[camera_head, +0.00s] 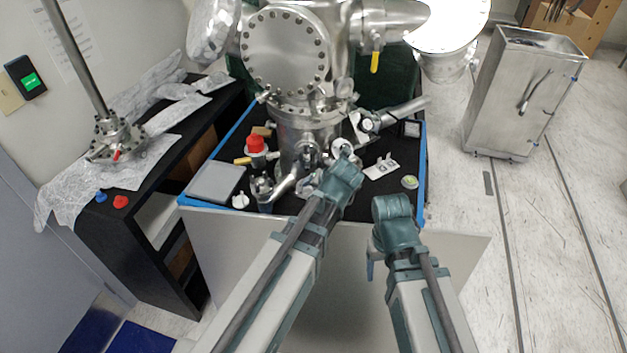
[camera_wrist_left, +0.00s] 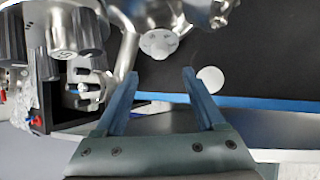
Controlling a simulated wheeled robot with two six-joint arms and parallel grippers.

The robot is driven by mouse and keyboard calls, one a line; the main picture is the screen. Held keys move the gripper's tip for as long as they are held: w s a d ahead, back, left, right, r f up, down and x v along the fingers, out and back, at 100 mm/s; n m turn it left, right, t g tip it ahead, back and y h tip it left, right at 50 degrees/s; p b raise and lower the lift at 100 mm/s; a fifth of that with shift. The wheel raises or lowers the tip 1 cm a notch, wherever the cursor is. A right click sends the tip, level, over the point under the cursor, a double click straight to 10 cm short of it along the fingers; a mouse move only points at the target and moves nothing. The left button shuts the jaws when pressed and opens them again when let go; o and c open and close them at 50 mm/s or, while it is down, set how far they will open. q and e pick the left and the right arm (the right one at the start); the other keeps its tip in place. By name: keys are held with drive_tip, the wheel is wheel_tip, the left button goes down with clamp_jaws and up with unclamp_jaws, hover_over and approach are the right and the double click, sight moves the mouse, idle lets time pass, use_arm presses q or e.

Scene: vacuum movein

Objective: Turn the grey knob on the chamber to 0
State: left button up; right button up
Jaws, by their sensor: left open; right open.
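The chamber (camera_head: 285,50) is a shiny metal vessel standing at the back of the black-topped table. In the left wrist view, a light grey lobed knob (camera_wrist_left: 159,42) sits just beyond my left gripper (camera_wrist_left: 160,73). The gripper is open and empty, with a visible gap between its fingertips and this knob. A darker grey ribbed knob (camera_wrist_left: 75,33) with markings on its face is to the left; its setting is unreadable. I cannot tell which knob is the task's. In the head view, my left wrist covers part of this area. My right gripper (camera_head: 390,212) is near the table's front edge, its fingers largely hidden.
Metal pipes and valves crowd the chamber's base. A red-capped part (camera_head: 256,145) and a grey plate (camera_head: 215,182) lie left of it. A white bracket (camera_head: 381,166) and a small round disc (camera_head: 410,182) lie to the right. A metal cabinet (camera_head: 520,95) stands on the floor.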

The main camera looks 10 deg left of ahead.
use_arm(q)
drive_tip(key=shift+p+v, duration=0.85)
drive_tip(key=shift+v, duration=0.8)
drive_tip(key=shift+f, duration=0.1)
